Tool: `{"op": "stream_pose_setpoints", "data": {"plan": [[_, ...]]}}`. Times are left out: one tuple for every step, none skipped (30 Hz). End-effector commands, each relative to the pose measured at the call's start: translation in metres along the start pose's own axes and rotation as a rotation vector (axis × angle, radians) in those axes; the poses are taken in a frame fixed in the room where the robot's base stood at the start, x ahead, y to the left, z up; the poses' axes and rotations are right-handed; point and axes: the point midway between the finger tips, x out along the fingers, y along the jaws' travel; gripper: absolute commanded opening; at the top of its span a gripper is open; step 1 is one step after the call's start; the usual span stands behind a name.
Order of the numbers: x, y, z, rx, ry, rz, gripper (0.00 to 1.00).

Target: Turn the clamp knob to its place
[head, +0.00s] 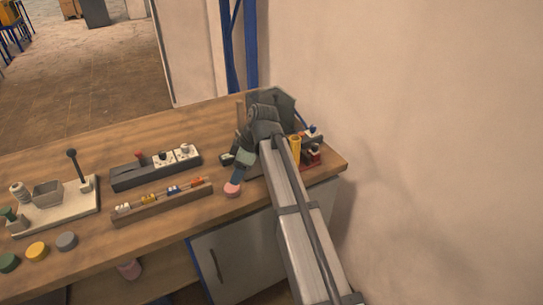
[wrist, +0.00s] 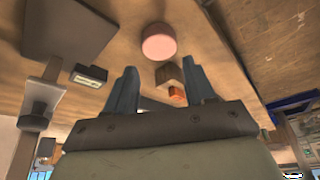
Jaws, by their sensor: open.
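I cannot clearly identify the clamp knob in either view. My gripper (head: 237,177) is over the right part of the workbench, pointing down, near a round pink piece (head: 232,190). In the wrist view its two blue-grey fingers (wrist: 161,82) are spread apart with nothing held between them. The pink piece also shows in the wrist view (wrist: 158,42), beyond the fingertips and apart from them. My arm covers part of the dark equipment (head: 285,108) at the bench's back right.
A narrow wooden rack (head: 162,203) with small coloured parts lies left of the gripper. Behind it is a dark strip (head: 128,180) with white units. A pale base (head: 60,212) with a lever stands farther left. Green, yellow and grey discs (head: 67,241) lie near the front edge. A wall closes the right.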

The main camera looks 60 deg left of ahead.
Motion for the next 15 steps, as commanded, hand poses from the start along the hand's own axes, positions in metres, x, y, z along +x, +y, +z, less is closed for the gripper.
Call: {"op": "stream_pose_setpoints", "data": {"plan": [[-0.003, 0.003, 0.002, 0.017, -0.003, 0.000, 0.54], [-0.006, 0.004, 0.003, 0.034, -0.005, 0.000, 0.54], [-0.011, 0.008, 0.006, 0.067, -0.010, 0.000, 0.54], [-0.017, 0.012, 0.009, 0.100, -0.016, 0.001, 0.54], [-0.024, 0.016, 0.012, 0.140, -0.023, 0.000, 0.54], [-0.033, 0.023, 0.018, 0.203, -0.035, 0.003, 0.54], [-0.041, 0.029, 0.023, 0.258, -0.047, 0.004, 0.54], [-0.049, 0.037, 0.029, 0.317, -0.059, 0.007, 0.54], [-0.062, 0.049, 0.038, 0.402, -0.080, 0.016, 0.54], [-0.071, 0.057, 0.045, 0.468, -0.095, 0.023, 0.54], [-0.080, 0.067, 0.052, 0.535, -0.112, 0.034, 0.54], [-0.091, 0.078, 0.062, 0.620, -0.134, 0.047, 0.54], [-0.099, 0.086, 0.070, 0.683, -0.149, 0.059, 0.54], [-0.108, 0.094, 0.077, 0.745, -0.164, 0.071, 0.54], [-0.119, 0.104, 0.086, 0.823, -0.182, 0.087, 0.54]]}}
